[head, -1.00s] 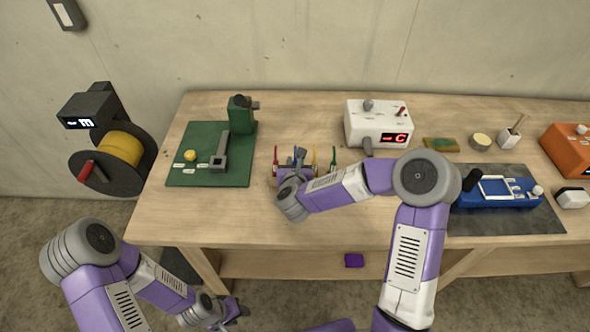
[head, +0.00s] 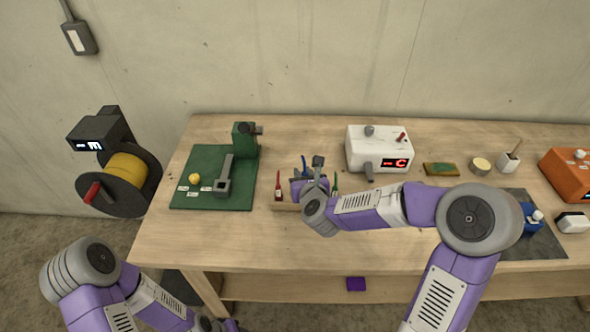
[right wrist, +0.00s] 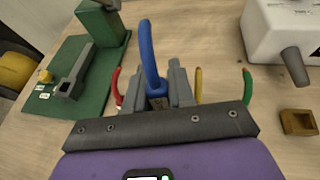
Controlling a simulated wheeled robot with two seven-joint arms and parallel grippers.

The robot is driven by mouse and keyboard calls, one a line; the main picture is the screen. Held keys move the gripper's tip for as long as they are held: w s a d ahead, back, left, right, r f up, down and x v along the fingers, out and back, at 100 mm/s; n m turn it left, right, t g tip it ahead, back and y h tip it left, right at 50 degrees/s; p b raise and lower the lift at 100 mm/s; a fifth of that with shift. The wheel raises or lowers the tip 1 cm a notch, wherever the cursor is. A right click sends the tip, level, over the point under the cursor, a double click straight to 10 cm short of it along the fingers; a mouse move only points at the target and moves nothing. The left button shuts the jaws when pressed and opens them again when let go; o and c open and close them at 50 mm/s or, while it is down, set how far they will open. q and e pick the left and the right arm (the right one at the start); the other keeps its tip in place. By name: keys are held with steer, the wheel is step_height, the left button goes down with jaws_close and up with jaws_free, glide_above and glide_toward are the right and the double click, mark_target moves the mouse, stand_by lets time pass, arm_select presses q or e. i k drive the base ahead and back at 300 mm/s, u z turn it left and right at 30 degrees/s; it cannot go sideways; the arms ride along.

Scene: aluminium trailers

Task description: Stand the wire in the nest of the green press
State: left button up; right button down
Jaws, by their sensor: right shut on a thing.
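The green press (head: 245,140) stands at the back of a green base plate (head: 190,165) on the left of the table. A grey block with a square opening, its nest (head: 222,187), sits at the front end of its grey bar. My right gripper (right wrist: 165,90) is shut on a blue wire (right wrist: 148,50), which rises bent above the fingers in the right wrist view. Its lower end is hidden. The gripper is at the wire rack (head: 285,207), right of the press; I cannot tell whether the wire is clear of the rack. My left gripper is below the picture edge.
Red (right wrist: 116,88), yellow (right wrist: 198,85) and green (right wrist: 247,86) wires stand close around my right gripper. A white box with a red display (head: 378,148) stands behind to the right. The table between rack and press plate is clear.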

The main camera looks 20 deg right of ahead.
mark_target(223, 191)
steer(key=z, duration=0.1)
steer(key=k, duration=1.05)
steer(key=u, duration=1.2)
steer(key=i, duration=1.35)
steer(key=z, duration=0.6)
